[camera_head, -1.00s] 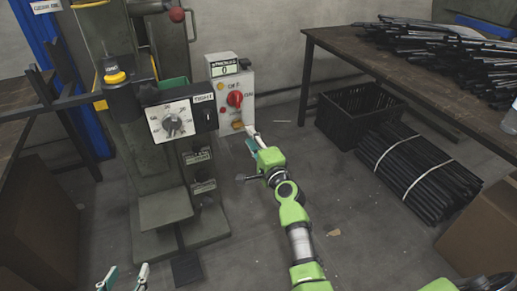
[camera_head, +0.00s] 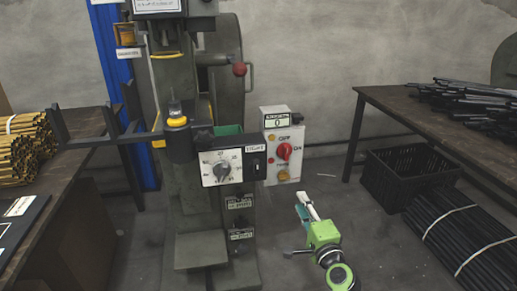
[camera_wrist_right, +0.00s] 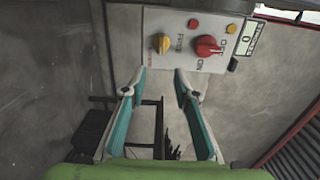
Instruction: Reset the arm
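My right gripper (camera_head: 308,206) is green with pale, teal-lined fingers. In the head view it is just below and right of the control box (camera_head: 271,169), apart from it. In the right wrist view the fingers (camera_wrist_right: 160,78) are spread with nothing between them. The box, with its red knob (camera_wrist_right: 207,46) and yellow button (camera_wrist_right: 164,43), lies beyond the fingertips. The red knob also shows in the head view (camera_head: 284,151). My left gripper is not in view.
The rivet press (camera_head: 180,110) stands left of my right arm, with a dial panel (camera_head: 221,169) on its front. A table of black rods (camera_head: 385,97), a black crate (camera_head: 405,178) and bundled rods (camera_head: 465,240) are at right. Yellow rods (camera_head: 20,150) lie on the left table.

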